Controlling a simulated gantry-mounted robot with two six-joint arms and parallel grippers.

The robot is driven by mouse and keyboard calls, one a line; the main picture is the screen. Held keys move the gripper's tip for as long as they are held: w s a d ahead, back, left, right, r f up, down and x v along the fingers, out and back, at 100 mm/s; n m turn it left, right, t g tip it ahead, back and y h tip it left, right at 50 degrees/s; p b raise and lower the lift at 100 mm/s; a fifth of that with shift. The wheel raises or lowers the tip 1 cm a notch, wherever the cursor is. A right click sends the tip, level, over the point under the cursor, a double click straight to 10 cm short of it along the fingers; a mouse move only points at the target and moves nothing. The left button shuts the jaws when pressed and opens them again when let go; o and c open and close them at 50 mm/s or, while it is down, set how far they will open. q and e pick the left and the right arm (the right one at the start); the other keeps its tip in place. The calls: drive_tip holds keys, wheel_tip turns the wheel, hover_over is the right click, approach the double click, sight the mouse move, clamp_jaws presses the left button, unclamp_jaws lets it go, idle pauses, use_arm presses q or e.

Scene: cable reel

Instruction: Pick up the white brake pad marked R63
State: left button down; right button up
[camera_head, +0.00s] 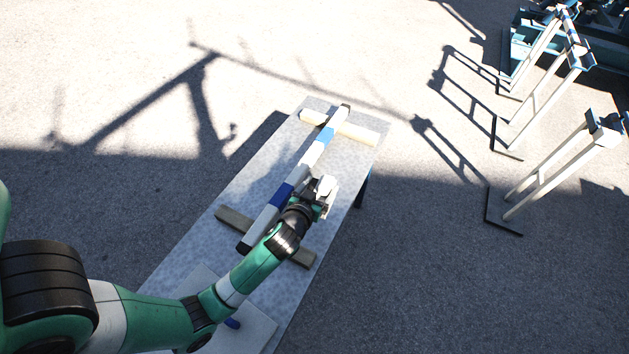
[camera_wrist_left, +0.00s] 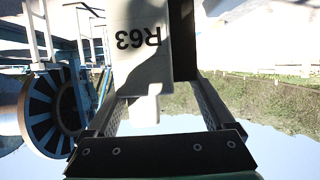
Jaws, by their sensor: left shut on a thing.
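The white brake pad (camera_wrist_left: 141,62) carries the black marking R63, which appears upside down in the left wrist view. My left gripper (camera_wrist_left: 160,100) is shut on it, with a finger on each side. In the head view the left gripper (camera_head: 318,197) is at the right edge of the grey table (camera_head: 240,180), beside the long bar. A small white part of the pad (camera_head: 326,185) shows at the gripper's tip; the rest is hidden. My right gripper is not in view.
A long bar (camera_head: 309,158) with blue, white and black sections lies along the table across two wooden battens (camera_head: 362,132), (camera_head: 237,219). Pale metal stands (camera_head: 560,165) stand on the ground at right. A dark spoked reel (camera_wrist_left: 55,110) shows in the wrist view.

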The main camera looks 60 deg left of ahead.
use_arm(q)
drive_tip(key=d, duration=0.1)
drive_tip(key=d+r+p, duration=0.1)
drive_tip(key=d, duration=0.1)
drive_tip(key=d+r, duration=0.1)
drive_tip(key=d, duration=0.1)
drive_tip(key=shift+s+r, duration=0.25)
drive_tip(key=shift+s, duration=0.05)
drive_tip(key=shift+s+d+r+p, duration=0.1)
drive_tip(key=shift+d+r+p, duration=0.1)
drive_tip(key=shift+d+p, duration=0.55)
drive_tip(key=shift+s+d+r+p, duration=0.1)
drive_tip(key=shift+d+r+p, duration=0.05)
drive_tip(key=shift+d+p, duration=0.55)
